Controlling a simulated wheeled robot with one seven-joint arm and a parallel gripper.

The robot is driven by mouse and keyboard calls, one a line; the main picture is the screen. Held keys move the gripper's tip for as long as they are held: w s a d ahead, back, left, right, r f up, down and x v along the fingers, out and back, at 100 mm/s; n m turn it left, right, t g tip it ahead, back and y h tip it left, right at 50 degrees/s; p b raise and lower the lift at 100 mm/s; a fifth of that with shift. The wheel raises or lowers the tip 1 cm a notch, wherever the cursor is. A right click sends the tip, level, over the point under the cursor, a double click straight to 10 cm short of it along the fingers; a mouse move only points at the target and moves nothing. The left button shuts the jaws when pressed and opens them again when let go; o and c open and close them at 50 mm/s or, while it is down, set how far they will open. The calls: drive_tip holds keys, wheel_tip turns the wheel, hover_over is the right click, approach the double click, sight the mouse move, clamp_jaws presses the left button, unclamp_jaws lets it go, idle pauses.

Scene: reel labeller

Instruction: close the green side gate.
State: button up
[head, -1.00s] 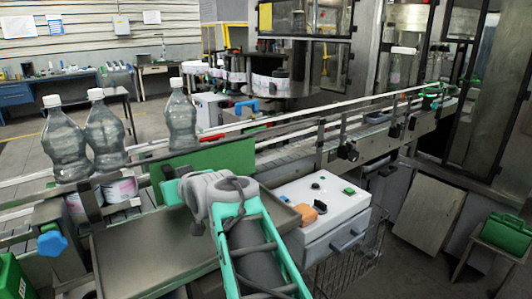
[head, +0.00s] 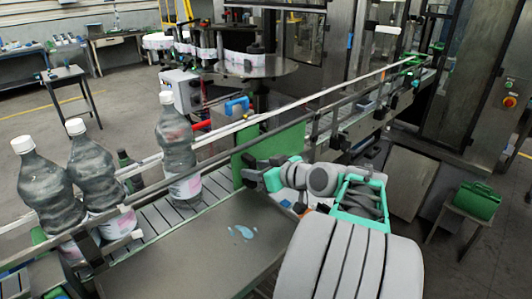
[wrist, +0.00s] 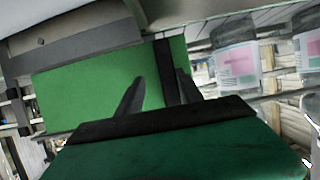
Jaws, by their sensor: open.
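The green side gate (head: 287,143) is a flat upright panel at the conveyor's near side in the head view. It fills much of the wrist view (wrist: 75,88), with a dark upright bar (wrist: 163,62) near its right edge. My gripper (head: 247,168) is at the panel's left part. In the wrist view my gripper (wrist: 160,76) has its two dark fingers apart, with the panel and dark bar showing between and beyond them. I cannot tell whether they touch the bar. My wrist hides part of the panel's lower edge in the head view.
Three clear bottles stand on the conveyor (head: 150,213) at left, the nearest to the gate being one bottle (head: 176,150). A metal plate (head: 215,250) with a pale blue patch lies in front. A control box is partly hidden behind my arm. A green case (head: 477,199) sits at right.

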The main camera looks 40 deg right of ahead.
drive_tip(key=shift+w+d, duration=0.2)
drive_tip(key=shift+d, duration=0.75)
drive_tip(key=p+v, duration=0.1)
drive_tip(key=v, duration=0.8)
drive_tip(key=shift+d+f, duration=0.1)
drive_tip(key=shift+f, duration=0.1)
drive_tip(key=shift+r, duration=0.1)
